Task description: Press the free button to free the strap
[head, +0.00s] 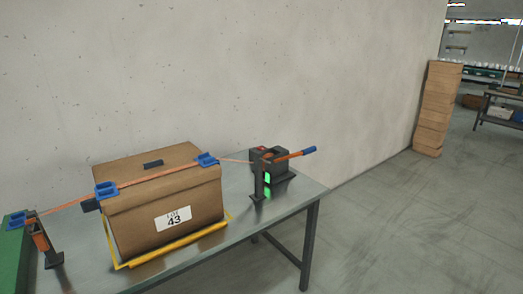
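An orange strap (140,181) runs over a brown cardboard box (130,232) labelled "LOT 43". Blue corner pieces, one at the left edge (106,190) and one at the right edge (207,160), sit under or around the strap. The strap reaches a dark post (46,247) on the left and a dark tensioner unit (270,162) on the right. The unit has a small red spot (262,148) on top, green lit patches (267,178) on its front and an orange lever with a blue grip (309,150). I cannot tell which part is the free button. Neither gripper is in view.
The box stands inside a yellow outline (175,245) on a grey metal table (265,216) against a concrete wall. A green object (14,262) is at the left edge. Stacked cardboard boxes (437,108) stand at the far right. The floor right of the table is clear.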

